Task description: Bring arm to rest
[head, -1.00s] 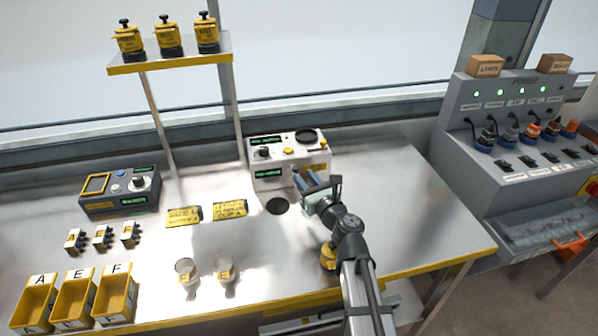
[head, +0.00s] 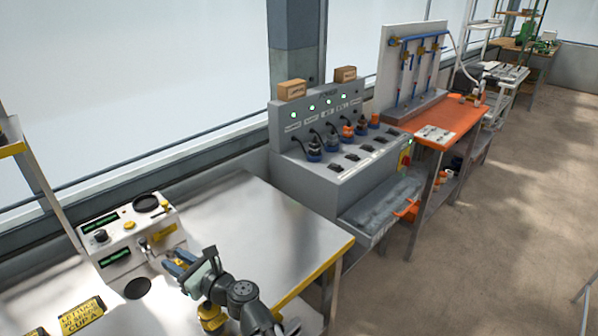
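My arm (head: 240,292) reaches in from the bottom of the head view over the metal bench. My gripper (head: 178,264) is at its end, just in front of the white seeder box (head: 128,238) with green displays. The fingers point toward the box's front face. At this size I cannot tell whether they touch it, or whether they are open or shut. I see no object clearly held between them.
The bench top (head: 262,232) is clear right of the arm. A yellow label plate (head: 80,315) lies at the lower left. A grey power console (head: 335,150) with plugs stands beyond the bench's right end, then an orange-topped table (head: 452,118). Open floor lies right.

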